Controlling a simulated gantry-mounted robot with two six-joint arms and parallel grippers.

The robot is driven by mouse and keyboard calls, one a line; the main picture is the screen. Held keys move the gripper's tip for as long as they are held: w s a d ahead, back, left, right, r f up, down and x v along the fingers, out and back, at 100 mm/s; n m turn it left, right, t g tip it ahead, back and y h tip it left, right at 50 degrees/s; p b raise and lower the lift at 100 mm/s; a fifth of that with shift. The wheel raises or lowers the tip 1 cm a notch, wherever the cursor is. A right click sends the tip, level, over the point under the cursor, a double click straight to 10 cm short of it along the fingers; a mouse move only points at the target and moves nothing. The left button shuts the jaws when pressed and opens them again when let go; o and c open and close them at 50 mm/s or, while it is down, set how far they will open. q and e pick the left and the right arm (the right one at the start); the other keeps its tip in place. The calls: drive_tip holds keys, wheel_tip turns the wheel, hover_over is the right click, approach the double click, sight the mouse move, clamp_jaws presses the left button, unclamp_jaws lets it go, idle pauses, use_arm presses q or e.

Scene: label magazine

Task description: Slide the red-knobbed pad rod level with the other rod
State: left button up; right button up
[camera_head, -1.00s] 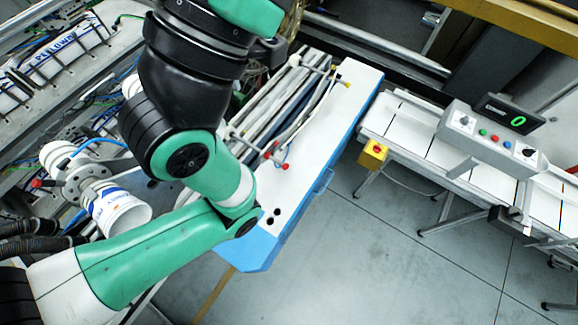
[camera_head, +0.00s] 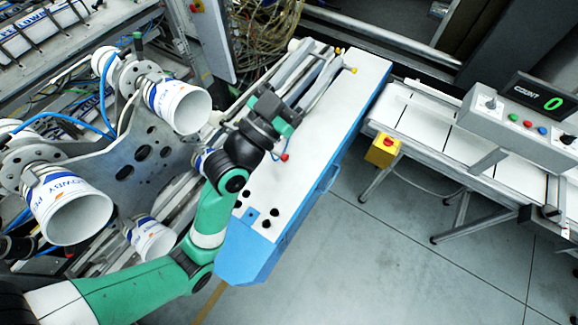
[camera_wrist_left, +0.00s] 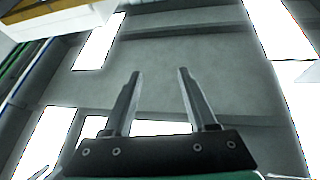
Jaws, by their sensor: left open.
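A red knob (camera_head: 285,157) shows at the near end of the rods on the white-topped blue magazine (camera_head: 300,190). Two yellow knobs, one at the far end (camera_head: 354,71) and one beside it (camera_head: 337,50), mark the rods' other ends. My left gripper (camera_head: 278,113) is over the rods, just beyond the red knob, and hides part of them. In the left wrist view its two fingers (camera_wrist_left: 160,75) are apart with nothing between them. That view shows no red knob. Whether the rods are level cannot be told. My right gripper is out of view.
White cups (camera_head: 68,205) on a grey rotary plate stand left of my arm. A conveyor with a control box (camera_head: 520,125) and green counter display (camera_head: 540,100) is at right, with a yellow box (camera_head: 383,150) by its near end. Floor in front is clear.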

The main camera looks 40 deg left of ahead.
use_arm(q)
drive_tip(key=s+a+f+n+g+y+b, duration=0.1)
drive_tip(key=s+a+f+g+b, duration=0.35)
drive_tip(key=f, duration=1.05)
drive_tip(key=a+f+n+t+y+b, duration=0.15)
drive_tip(key=f+b, duration=0.55)
drive_tip(key=f, duration=0.8)
drive_tip(key=s+a+f+n+g+y+b, duration=0.25)
drive_tip(key=f+b, duration=0.25)
drive_tip(key=f, duration=1)
drive_tip(key=w+a+m+b, duration=0.1)
drive_tip(key=w+a, duration=0.1)
drive_tip(key=w, duration=1)
drive_tip(key=shift+w+a+r+h+b, duration=0.2)
drive_tip(key=shift+r+h+b, duration=0.1)
drive_tip(key=shift+h+b, duration=0.1)
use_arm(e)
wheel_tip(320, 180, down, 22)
use_arm(q)
clamp_jaws()
